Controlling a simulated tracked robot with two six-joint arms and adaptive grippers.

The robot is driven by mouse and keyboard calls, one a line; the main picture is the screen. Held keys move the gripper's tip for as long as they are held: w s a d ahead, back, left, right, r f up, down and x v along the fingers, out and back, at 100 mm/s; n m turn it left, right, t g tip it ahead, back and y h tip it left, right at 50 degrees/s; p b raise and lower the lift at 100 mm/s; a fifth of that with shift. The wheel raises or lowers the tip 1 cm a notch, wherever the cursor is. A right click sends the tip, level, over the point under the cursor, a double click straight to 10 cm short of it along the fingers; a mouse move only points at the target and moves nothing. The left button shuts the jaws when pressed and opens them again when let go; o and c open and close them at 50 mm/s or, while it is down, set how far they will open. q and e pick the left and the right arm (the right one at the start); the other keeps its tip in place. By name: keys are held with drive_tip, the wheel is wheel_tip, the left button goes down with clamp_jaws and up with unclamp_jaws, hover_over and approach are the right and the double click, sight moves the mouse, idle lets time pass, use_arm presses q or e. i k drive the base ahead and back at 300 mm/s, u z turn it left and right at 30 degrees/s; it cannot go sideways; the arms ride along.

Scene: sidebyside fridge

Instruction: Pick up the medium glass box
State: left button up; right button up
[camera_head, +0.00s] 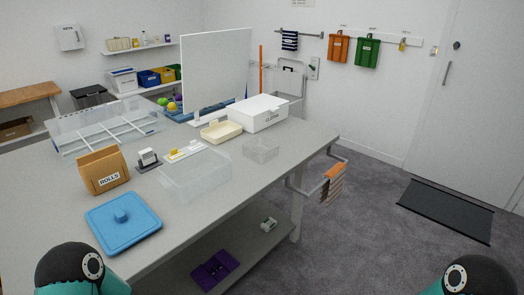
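Clear see-through boxes stand on the grey table (300,138). A middle-sized clear box (195,176) stands near the table's middle, behind the blue lid (123,222). A smaller clear box (261,150) stands to its right, in front of the white cloths box. A larger clear tray with dividers (105,128) is at the far left of the table. The middle-sized one matches the medium glass box best by size; no label on it is readable. Only black and teal parts of my arms show at the bottom corners, and both grippers are out of view.
A brown rolls box (103,171), a small stamp-like item (148,158) and a cream tray (221,131) surround the clear box. The white cloths box (258,113) and a white upright panel (216,72) stand behind. The table's front right edge is clear.

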sight(260, 149)
drive_tip(key=k, duration=0.6)
drive_tip(key=z, duration=0.5)
drive_tip(key=i, duration=0.8)
drive_tip(key=z, duration=0.35)
drive_tip(key=i, duration=1.25)
drive_tip(key=u, duration=0.75)
drive_tip(key=k, duration=0.75)
drive_tip(key=u, duration=0.2)
drive_tip(key=i, duration=0.7)
drive_tip(key=z, duration=0.05)
